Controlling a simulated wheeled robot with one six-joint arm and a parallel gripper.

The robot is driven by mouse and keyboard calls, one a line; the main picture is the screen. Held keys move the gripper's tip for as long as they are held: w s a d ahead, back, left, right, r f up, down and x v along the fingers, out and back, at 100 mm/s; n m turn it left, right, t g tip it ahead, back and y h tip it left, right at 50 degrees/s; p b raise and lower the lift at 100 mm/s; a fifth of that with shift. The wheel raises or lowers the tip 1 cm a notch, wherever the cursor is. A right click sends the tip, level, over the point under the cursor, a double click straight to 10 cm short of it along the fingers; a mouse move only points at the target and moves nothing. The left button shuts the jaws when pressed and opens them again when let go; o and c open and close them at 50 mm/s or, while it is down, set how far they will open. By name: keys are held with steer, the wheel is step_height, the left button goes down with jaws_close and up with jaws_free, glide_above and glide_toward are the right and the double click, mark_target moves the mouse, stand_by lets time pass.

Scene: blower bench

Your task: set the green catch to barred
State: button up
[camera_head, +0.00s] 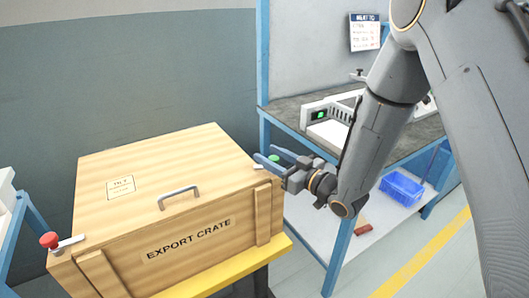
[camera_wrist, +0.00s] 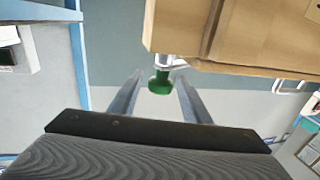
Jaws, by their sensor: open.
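The green catch (camera_wrist: 160,83) has a round green knob on a pale metal lever at the edge of the wooden crate (camera_wrist: 225,30). In the head view the green knob (camera_head: 274,158) shows at the crate's right side, partly hidden by my gripper. My gripper (camera_head: 266,154) is open, with its fingers extended at the crate's right upper corner. In the wrist view the knob lies between the two fingers, with a visible gap on both sides. I cannot tell whether its depth matches the fingertips.
The crate, marked EXPORT CRATE, has a closed lid with a grey handle (camera_head: 178,196). A red-knobbed catch (camera_head: 49,240) sits at its left corner. A blue-framed bench (camera_head: 291,104) with a device showing a green light (camera_head: 320,115) stands behind my arm. A blue basket (camera_head: 402,187) is on its lower shelf.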

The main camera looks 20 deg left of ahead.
steer(key=shift+x, duration=1.35)
steer(key=c, duration=1.1)
steer(key=shift+o, duration=0.2)
steer(key=shift+n+g+y, duration=0.3)
steer(key=shift+n+g, duration=0.1)
steer(key=shift+g, duration=0.2)
steer(key=n+g, duration=0.1)
steer(key=g+b, duration=0.1)
steer(key=shift+s+a+f+n+g+y, duration=0.1)
steer(key=shift+s+n+g+y, duration=0.2)
steer(key=shift+n+y, duration=0.1)
steer(key=shift+s+a+n+g+y+b, duration=0.1)
steer(key=shift+s+n+g+b, duration=0.2)
steer(key=shift+n+g, duration=0.5)
steer(key=shift+s+d+n+g+y+b, duration=0.15)
steer(key=shift+n+g+b, duration=0.25)
steer(key=shift+g, duration=0.65)
steer(key=shift+s+a+n+g+y+b, duration=0.15)
steer(key=shift+s+n+g+b, duration=0.15)
steer(key=shift+n+g, duration=0.5)
steer(key=shift+g, duration=0.35)
steer(key=o, duration=1.1)
steer(key=shift+c, duration=0.2)
